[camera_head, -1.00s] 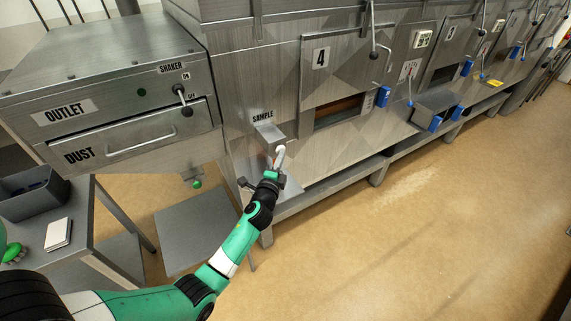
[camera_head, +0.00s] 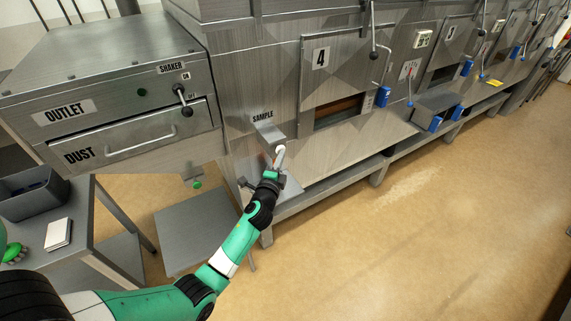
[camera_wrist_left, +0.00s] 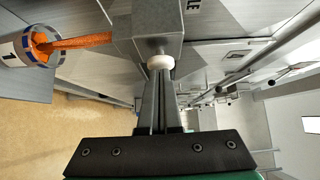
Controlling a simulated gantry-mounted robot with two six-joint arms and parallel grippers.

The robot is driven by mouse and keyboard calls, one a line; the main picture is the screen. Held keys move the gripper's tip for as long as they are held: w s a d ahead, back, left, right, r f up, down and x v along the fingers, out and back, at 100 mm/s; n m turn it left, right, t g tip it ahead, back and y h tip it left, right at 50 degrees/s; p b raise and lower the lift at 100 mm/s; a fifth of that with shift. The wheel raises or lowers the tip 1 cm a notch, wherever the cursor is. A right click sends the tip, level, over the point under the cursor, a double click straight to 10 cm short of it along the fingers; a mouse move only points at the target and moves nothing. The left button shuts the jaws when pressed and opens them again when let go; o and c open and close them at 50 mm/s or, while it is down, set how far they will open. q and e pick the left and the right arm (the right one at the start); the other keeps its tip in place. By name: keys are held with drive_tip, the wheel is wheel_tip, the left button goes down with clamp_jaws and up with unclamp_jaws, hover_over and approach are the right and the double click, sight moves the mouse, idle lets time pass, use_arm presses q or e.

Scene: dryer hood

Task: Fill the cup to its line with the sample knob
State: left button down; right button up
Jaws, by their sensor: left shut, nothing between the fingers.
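The sample spout (camera_head: 268,132) is a grey metal box on the dryer front under the SAMPLE label. The white round sample knob (camera_wrist_left: 160,62) is on it; it also shows in the head view (camera_head: 280,149). My left gripper (camera_wrist_left: 160,76) is shut and empty, its fingertips at the knob, apparently touching it. An orange stream (camera_wrist_left: 82,41) runs from the spout into the cup (camera_wrist_left: 22,50), white with a blue band and a dark mark. Orange material shows at the cup's mouth. Its fill line and level cannot be made out. My right gripper is not in view.
The OUTLET and DUST box (camera_head: 110,90) with a shaker lever stands left of the spout. A side table (camera_head: 80,215) with a grey bin (camera_head: 32,192) is at the left. Hatch 4 (camera_head: 345,75) is to the right. The floor at the right is clear.

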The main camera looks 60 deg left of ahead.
use_arm(q)
drive_tip(key=shift+s, duration=0.1)
idle(0.7)
drive_tip(key=w+d+v, duration=0.2)
drive_tip(key=v, duration=1)
drive_tip(key=shift+d+p, duration=0.25)
drive_tip(key=shift+p, duration=0.1)
drive_tip(key=shift+s, duration=0.1)
